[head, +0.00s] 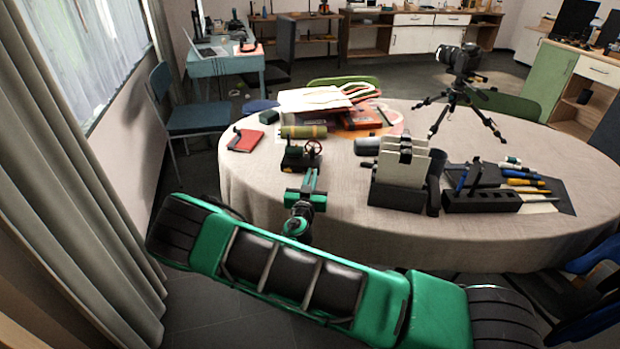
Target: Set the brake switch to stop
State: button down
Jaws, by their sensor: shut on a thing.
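My gripper (312,172), on the green arm, reaches in from the front edge. Its fingers point away from me, are close together, and end at the device's right side, just below the handwheel. They are shut on a small part there, seemingly of the device. That part is hidden by the fingers and too small to make out. I cannot pick out the brake switch or read its setting.
An olive cylinder (303,131) lies just behind the device. A red notebook (245,140) is to its left, with papers (313,99) behind. A grey cylinder (367,146) and a black holder with pale panels (397,193) stand right. A camera tripod (458,100) stands farther back.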

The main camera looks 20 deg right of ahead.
aim_at(304, 168)
jog(key=shift+a, duration=0.1)
dwell(0.3)
jog(key=shift+w+a, duration=0.3)
jog(key=shift+a, duration=0.4)
jog(key=shift+w+a, duration=0.3)
jog(key=shift+a, duration=0.35)
jog(key=c, duration=1.9)
grip_release()
jog(key=v, duration=1)
jog(key=shift+s+a, duration=0.15)
jog(key=shift+s, duration=0.15)
